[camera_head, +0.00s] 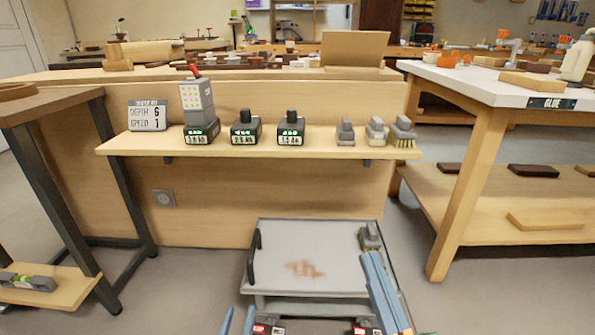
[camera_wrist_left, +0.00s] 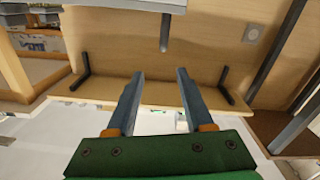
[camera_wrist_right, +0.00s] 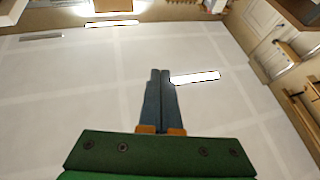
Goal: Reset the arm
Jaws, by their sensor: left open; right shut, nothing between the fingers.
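My left gripper (camera_head: 239,314) is at the bottom edge of the head view, in front of the grey cart. Its two blue fingers stand apart, and in the left wrist view (camera_wrist_left: 157,80) nothing is between them. My right gripper (camera_head: 372,262) reaches over the right side of the cart in the head view. In the right wrist view its fingers (camera_wrist_right: 160,75) lie together with nothing between them. Most of both arms is out of view.
A grey cart (camera_head: 330,240) with a black handle and brown smears stands below the wall shelf (camera_head: 270,151). A grey brush-like thing (camera_head: 370,236) is at its back right corner. The shelf holds chargers (camera_head: 245,131), brushes (camera_head: 375,131) and a sign (camera_head: 147,116). Tables stand left and right.

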